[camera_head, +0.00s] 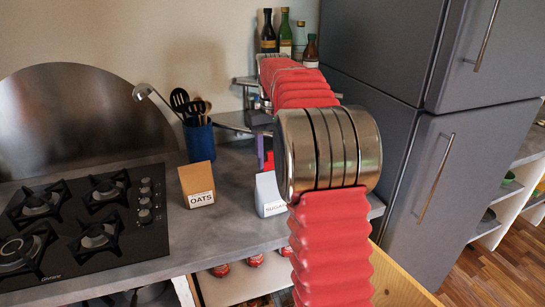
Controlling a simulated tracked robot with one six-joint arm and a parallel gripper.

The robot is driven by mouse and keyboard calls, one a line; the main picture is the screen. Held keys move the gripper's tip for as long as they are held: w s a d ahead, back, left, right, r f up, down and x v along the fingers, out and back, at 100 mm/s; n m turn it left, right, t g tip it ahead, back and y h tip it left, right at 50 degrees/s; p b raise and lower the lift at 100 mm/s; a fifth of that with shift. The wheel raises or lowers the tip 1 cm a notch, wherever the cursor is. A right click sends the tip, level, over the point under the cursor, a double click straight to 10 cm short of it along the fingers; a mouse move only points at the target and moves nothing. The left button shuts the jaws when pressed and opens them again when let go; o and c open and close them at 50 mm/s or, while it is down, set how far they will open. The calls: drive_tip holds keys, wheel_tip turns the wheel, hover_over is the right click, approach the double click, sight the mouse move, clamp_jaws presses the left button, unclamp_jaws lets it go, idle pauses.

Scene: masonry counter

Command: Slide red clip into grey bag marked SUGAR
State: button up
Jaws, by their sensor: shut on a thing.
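The grey bag (267,190) stands on the counter, its label partly cut off by my arm, so the word is only partly readable. My gripper (262,142) is above the bag, pointing down, partly hidden behind my arm. A small red piece, which looks like the red clip (269,160), shows at the jaws, just over the bag's top. The gripper is shut on it. Whether the clip touches the bag or is inside its mouth I cannot tell.
A brown OATS bag (196,181) stands to the left, before a blue utensil pot (199,142). The black hob (85,225) is further left. Bottles (285,38) stand at the back; the grey fridge (400,130) rises at right. Counter between the bags is clear.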

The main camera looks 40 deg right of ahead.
drive_tip(key=shift+f, duration=0.85)
drive_tip(key=o, duration=1.1)
drive_tip(key=shift+f, duration=0.1)
wheel_tip(320, 180, up, 14)
idle(0.5)
idle(0.8)
